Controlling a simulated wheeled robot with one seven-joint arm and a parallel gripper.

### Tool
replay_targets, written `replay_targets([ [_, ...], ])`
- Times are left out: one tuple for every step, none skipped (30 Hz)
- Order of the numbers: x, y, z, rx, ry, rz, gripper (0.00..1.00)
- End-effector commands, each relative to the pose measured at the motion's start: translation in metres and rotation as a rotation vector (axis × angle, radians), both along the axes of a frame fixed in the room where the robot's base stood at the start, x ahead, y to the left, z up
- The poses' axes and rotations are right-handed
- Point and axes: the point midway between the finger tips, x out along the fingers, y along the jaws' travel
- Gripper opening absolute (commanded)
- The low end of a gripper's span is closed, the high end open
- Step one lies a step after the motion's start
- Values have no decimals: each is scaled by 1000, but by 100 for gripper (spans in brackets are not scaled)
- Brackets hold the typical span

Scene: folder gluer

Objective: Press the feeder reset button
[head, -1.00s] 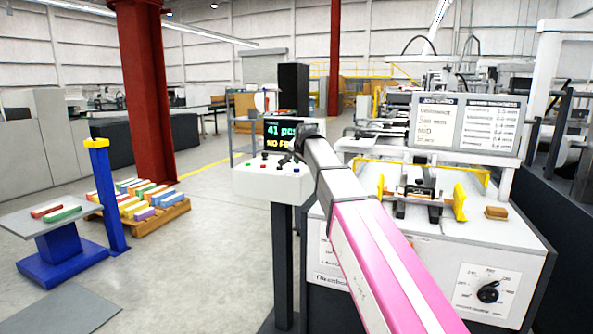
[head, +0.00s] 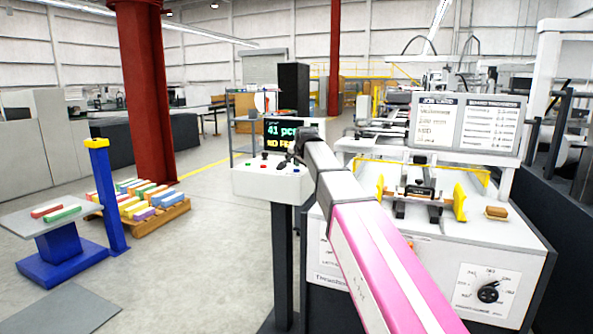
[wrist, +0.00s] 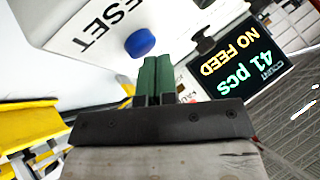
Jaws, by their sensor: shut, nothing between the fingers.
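The control box (head: 262,184) is a pale panel on a dark post, with small coloured buttons on its top. In the wrist view, a round blue button (wrist: 140,43) sits on the white panel beside large black letters reading "ESET", the first letter cut off. My gripper (wrist: 157,62) is shut and empty, its green fingers together. Its tips appear just beside the blue button in the picture; I cannot tell whether they touch the panel. In the head view my gripper (head: 285,162) is over the box, small and partly hidden by my wrist.
A display (head: 284,134) behind the box reads "41 pcs", and "NO FEED" shows in the wrist view. The feeder machine (head: 430,235) stands to the right.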

Motion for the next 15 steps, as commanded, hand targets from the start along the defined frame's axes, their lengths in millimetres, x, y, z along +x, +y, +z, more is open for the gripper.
replay_targets([
  [0, 0, -1, 0, 0, 0, 0],
  [0, 0, -1, 0, 0, 0, 0],
  [0, 0, -1, 0, 0, 0, 0],
  [0, 0, -2, 0, 0, 0, 0],
  [0, 0, -2, 0, 0, 0, 0],
  [0, 0, -2, 0, 0, 0, 0],
  [0, 0, -3, 0, 0, 0, 0],
  [0, 0, -3, 0, 0, 0, 0],
  [0, 0, -3, 0, 0, 0, 0],
  [0, 0, -4, 0, 0, 0, 0],
  [0, 0, -4, 0, 0, 0, 0],
  [0, 0, -4, 0, 0, 0, 0],
  [0, 0, -5, 0, 0, 0, 0],
  [0, 0, -5, 0, 0, 0, 0],
  [0, 0, -5, 0, 0, 0, 0],
])
